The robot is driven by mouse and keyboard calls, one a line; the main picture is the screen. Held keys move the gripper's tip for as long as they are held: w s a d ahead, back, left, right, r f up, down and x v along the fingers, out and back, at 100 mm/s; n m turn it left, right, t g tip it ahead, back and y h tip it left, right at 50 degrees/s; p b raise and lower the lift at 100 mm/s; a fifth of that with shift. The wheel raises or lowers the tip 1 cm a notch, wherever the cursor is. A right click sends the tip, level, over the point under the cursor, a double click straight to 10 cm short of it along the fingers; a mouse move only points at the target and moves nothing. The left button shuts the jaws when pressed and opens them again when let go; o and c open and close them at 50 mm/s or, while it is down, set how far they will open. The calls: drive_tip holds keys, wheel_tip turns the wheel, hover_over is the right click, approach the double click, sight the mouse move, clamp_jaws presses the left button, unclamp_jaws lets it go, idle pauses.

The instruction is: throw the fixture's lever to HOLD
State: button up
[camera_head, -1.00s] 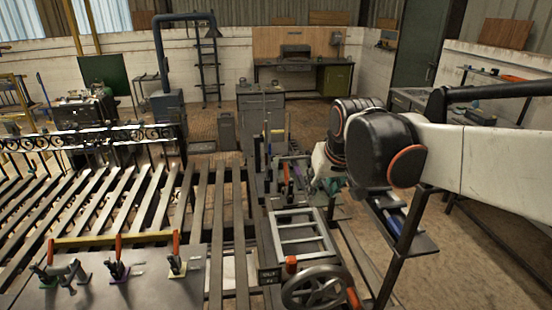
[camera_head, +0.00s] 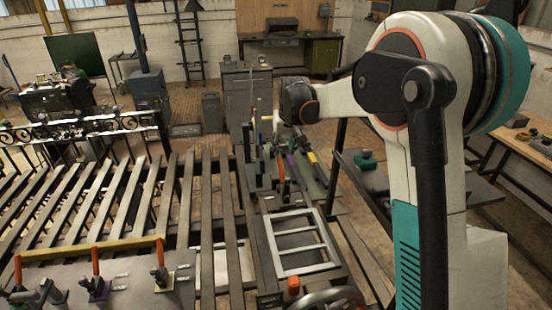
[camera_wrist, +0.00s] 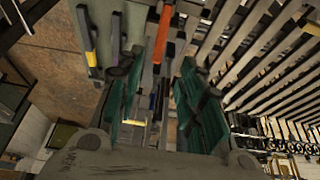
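Orange-handled levers show in several places, and I cannot tell which is the fixture's lever. One orange lever (camera_head: 281,172) stands upright among tools behind a light metal frame (camera_head: 300,245). Three orange-handled clamps, one of them here (camera_head: 159,252), stand on a plate at the lower left. An orange knob (camera_head: 293,285) sits beside a handwheel (camera_head: 330,302). No HOLD mark is readable. In the wrist view my gripper (camera_wrist: 161,70) has its two teal fingers apart with a gap between them. An orange bar (camera_wrist: 162,35) shows beyond the gap, apparently untouched.
A slatted table (camera_head: 130,205) fills the left. A yellow-and-grey tool (camera_head: 316,165) lies among hand tools near the upright lever. A dark side shelf (camera_head: 375,180) stands at the right, partly behind my arm. A grey cabinet (camera_head: 246,95) stands behind.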

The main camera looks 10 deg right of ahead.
sight(280, 165)
drive_tip(key=x, duration=1.3)
drive_tip(key=shift+w+f, duration=0.15)
drive_tip(key=shift+f, duration=0.1)
drive_tip(key=shift+c, duration=0.2)
clamp_jaws()
